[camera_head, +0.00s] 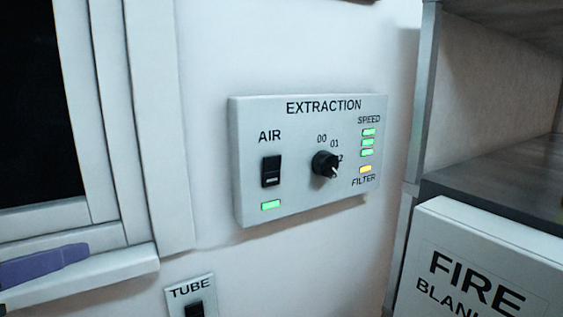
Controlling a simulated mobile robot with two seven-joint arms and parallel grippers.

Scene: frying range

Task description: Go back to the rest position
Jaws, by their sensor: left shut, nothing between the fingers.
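The panel is a light grey box on the wall. It has a black AIR rocker switch (271,171) with a lit green lamp (270,205) below it. Three SPEED lamps (368,142) are green and the FILTER lamp (365,170) is yellow. My right gripper is not in view.
A window frame (110,110) and its sill (110,277) stand at the left. A TUBE switch plate (190,290) is cut off at the bottom. At the right are grey shelving (424,90) and a white fire blanket box (500,235). The wall around the panel is clear.

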